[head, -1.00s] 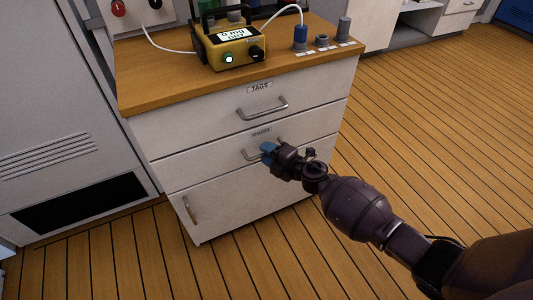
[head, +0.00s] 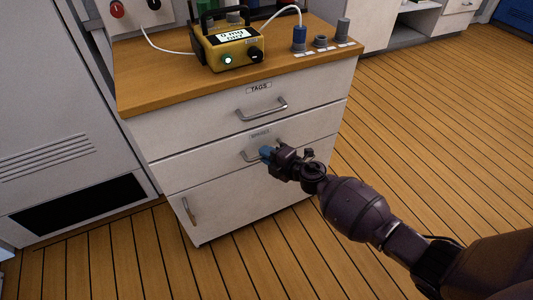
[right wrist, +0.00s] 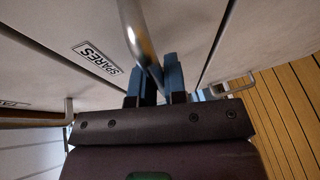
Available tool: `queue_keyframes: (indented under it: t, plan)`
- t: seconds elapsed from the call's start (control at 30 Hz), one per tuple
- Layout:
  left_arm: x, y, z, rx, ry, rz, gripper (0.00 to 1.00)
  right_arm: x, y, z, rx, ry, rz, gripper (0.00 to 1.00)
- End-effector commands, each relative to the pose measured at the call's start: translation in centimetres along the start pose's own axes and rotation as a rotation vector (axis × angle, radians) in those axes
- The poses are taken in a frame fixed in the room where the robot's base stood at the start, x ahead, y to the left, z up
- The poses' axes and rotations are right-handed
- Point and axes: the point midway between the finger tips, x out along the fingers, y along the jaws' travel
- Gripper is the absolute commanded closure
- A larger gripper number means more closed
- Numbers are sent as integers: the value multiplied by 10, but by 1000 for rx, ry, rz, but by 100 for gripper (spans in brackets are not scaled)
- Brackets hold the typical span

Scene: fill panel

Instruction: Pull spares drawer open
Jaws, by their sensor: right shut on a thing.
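The spares drawer (head: 215,163) is the middle front of a pale cabinet, below the drawer labelled TAGS. It looks flush or nearly flush with the cabinet. Its grey bar handle (head: 246,155) is partly hidden by my right gripper (head: 266,153). In the right wrist view, the handle (right wrist: 138,32) runs down between the blue fingers of the gripper (right wrist: 154,82), which are shut on it. The SPARES label (right wrist: 97,56) shows left of the handle there. My left gripper is not in view.
The TAGS drawer (head: 200,125) above is shut, with its own handle (head: 262,109). A yellow meter (head: 230,50) and several small cylinders stand on the wooden top (head: 150,85). A lower door (head: 225,205) is below. The plank floor (head: 430,130) to the right is clear.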

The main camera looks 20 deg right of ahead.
Motion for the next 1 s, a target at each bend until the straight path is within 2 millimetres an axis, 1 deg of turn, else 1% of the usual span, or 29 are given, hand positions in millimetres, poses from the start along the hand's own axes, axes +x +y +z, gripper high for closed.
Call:
queue_keyframes:
  t: [0.17,0.27,0.37,0.7,0.9,1.0]
  plan:
    - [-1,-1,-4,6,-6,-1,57,-17,-2,-7,-1,0,0,100]
    - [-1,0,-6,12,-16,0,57,-33,-4,-13,0,-1,1,100]
    - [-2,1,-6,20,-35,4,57,-55,-8,-22,2,-1,2,100]
    - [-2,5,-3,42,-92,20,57,-137,-28,-56,2,-2,0,100]
    - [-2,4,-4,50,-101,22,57,-177,-38,-73,4,-1,0,100]
    - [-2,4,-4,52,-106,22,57,-192,-41,-79,2,-2,-1,100]
